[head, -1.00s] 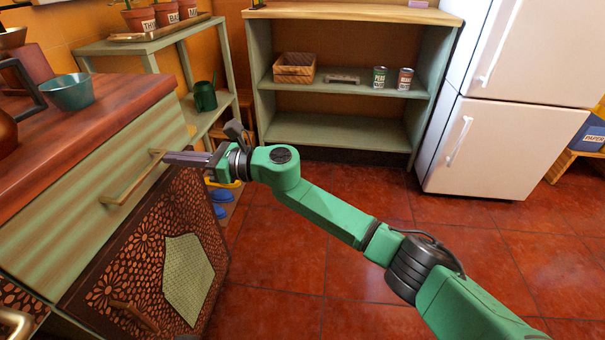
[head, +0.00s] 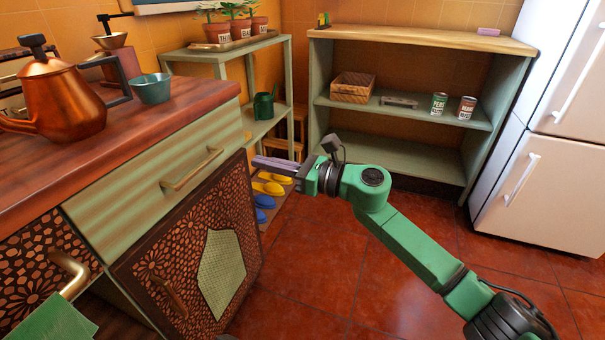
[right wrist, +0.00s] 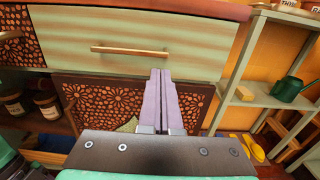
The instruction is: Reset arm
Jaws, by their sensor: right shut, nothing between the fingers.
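My right gripper (head: 272,164) is shut and empty at the end of my green right arm, in the middle of the head view. Its fingers point left, toward the counter's drawer front and patterned door. In the right wrist view the purple-grey fingers (right wrist: 160,95) lie together, in front of the patterned door (right wrist: 110,105) and below the drawer handle (right wrist: 130,50).
The wooden counter (head: 200,112) holds a copper kettle (head: 62,105) and a teal bowl (head: 152,88). The drawer handle (head: 192,170) sticks out near my right gripper. A shelf (head: 400,152) and a white fridge (head: 520,190) stand behind.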

